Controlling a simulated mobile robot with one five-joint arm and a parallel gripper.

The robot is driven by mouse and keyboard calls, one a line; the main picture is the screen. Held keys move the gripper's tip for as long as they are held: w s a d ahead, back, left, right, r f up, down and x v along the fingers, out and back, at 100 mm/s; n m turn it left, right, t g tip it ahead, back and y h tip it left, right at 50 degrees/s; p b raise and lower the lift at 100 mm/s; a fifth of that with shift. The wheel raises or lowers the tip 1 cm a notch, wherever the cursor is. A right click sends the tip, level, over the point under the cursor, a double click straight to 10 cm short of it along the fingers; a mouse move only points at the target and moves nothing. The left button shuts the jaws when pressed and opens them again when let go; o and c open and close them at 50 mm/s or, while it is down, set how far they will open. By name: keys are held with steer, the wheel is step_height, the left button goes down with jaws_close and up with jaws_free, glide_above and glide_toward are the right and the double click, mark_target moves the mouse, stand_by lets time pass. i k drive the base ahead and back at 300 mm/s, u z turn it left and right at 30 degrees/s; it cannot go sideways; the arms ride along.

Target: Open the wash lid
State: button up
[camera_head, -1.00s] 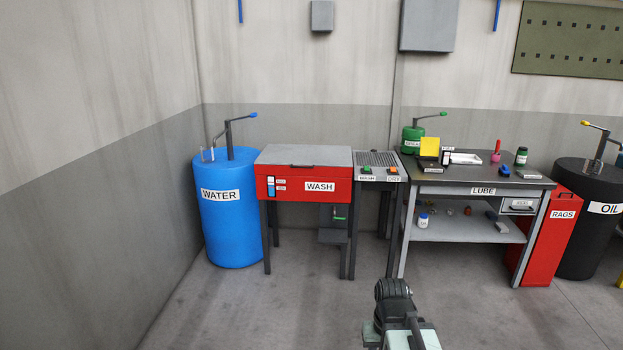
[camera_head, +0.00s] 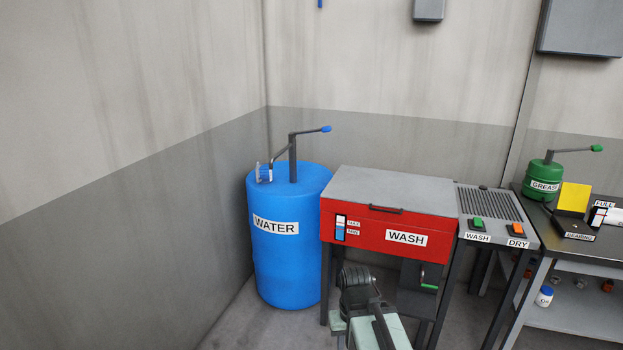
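The wash station is a red box (camera_head: 370,228) labelled WASH on dark legs. Its flat grey lid (camera_head: 390,187) lies closed on top, with a dark bar handle (camera_head: 373,209) at the front edge. A level gauge with MAX and MIN marks shows on the box's left front. Part of my arm shows at the bottom middle, in front of and below the box. My gripper's fingers cannot be made out in this view.
A blue WATER drum (camera_head: 287,265) with a pump handle stands left of the box. A panel (camera_head: 492,208) with green WASH and orange DRY switches adjoins it on the right. A dark-topped bench (camera_head: 585,250) with a green grease pot (camera_head: 543,180) stands further right.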

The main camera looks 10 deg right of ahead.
mark_target(402, 192)
steer(key=u, duration=0.2)
steer(key=i, duration=1.4)
steer(key=u, duration=0.2)
steer(key=k, duration=0.7)
steer(key=u, duration=0.25)
steer(key=i, duration=0.7)
steer(key=z, duration=0.15)
